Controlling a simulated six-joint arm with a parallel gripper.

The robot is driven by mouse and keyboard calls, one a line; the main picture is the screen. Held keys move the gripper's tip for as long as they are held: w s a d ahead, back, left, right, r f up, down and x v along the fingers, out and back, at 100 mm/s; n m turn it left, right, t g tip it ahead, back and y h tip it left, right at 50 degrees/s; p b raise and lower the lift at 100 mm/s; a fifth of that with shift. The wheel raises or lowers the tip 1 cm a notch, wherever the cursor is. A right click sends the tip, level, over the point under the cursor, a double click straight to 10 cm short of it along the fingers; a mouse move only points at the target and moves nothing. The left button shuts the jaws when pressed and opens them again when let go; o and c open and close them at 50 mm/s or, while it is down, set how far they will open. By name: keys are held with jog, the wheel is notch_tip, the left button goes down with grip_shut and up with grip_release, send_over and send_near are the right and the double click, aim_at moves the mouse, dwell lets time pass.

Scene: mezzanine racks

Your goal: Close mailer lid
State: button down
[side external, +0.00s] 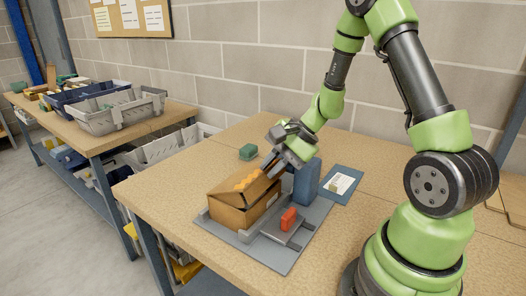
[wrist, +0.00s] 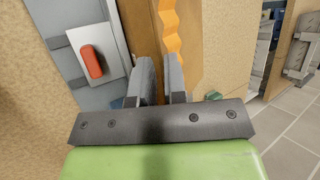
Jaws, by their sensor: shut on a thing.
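The brown cardboard mailer (side external: 238,216) sits on a grey base plate (side external: 275,262) on the table. Its lid (side external: 227,188) is tilted, partly raised over the box, with an orange wavy strip along it. The wavy strip (wrist: 169,35) and brown card also show in the wrist view. My gripper (side external: 275,166) reaches down from the upper right to the lid's upper edge. Its two fingers (wrist: 160,75) are close together, shut on the lid. The exact contact is hard to see, and the inside of the mailer is hidden.
A blue block (side external: 307,180) stands right beside my gripper. A red piece (side external: 288,218) sits on a grey plate in front of it. A blue card with a white label (side external: 341,183) and a green block (side external: 248,152) lie behind. Table space at front right is clear.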

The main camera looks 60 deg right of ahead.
jog(key=c, duration=0.8)
grip_release()
jog(key=shift+f, duration=0.1)
jog(key=v, duration=1)
jog(key=s+a+r+n+h, duration=0.1)
jog(key=s+a+r+n, duration=0.4)
jog(key=a+n, duration=0.1)
jog(key=s+a+r+n+t+h, duration=0.1)
jog(key=s+a+r+n, duration=0.3)
jog(key=a, duration=0.4)
jog(key=r+n, duration=0.1)
jog(key=n, duration=0.1)
jog(key=shift+s+r+n+h, duration=0.25)
jog(key=shift+s+n+h, duration=0.05)
jog(key=shift+s+h, duration=0.1)
